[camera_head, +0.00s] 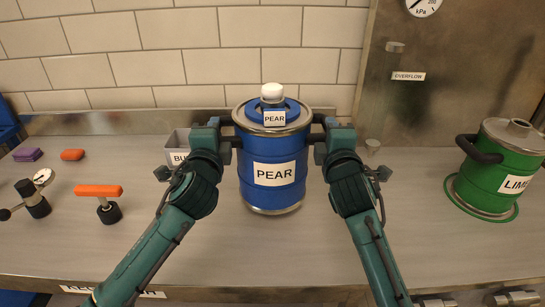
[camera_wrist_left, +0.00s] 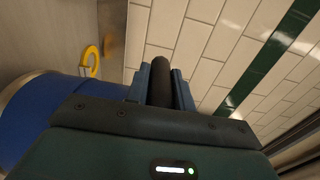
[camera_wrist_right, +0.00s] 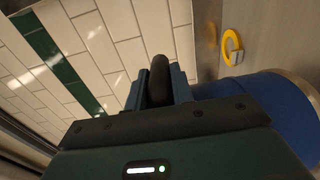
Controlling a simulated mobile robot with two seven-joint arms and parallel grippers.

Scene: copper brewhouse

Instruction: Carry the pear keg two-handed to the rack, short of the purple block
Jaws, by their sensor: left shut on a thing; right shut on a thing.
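The blue pear keg (camera_head: 272,188), labelled PEAR, is upright in the middle of the head view, with a white-topped fitting on its lid. My left gripper (camera_head: 229,140) is shut on its left handle, and my right gripper (camera_head: 320,140) on its right handle. In the left wrist view the dark handle (camera_wrist_left: 162,82) lies between the fingers; in the right wrist view the other handle (camera_wrist_right: 159,82) does too. I cannot tell whether the keg's base touches the bench. The purple block (camera_head: 28,155) lies at the far left. I cannot make out the rack for certain.
A grey labelled bin (camera_head: 178,142) stands behind my left arm. A green keg (camera_head: 497,170) stands right, on a green ring (camera_head: 455,198).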

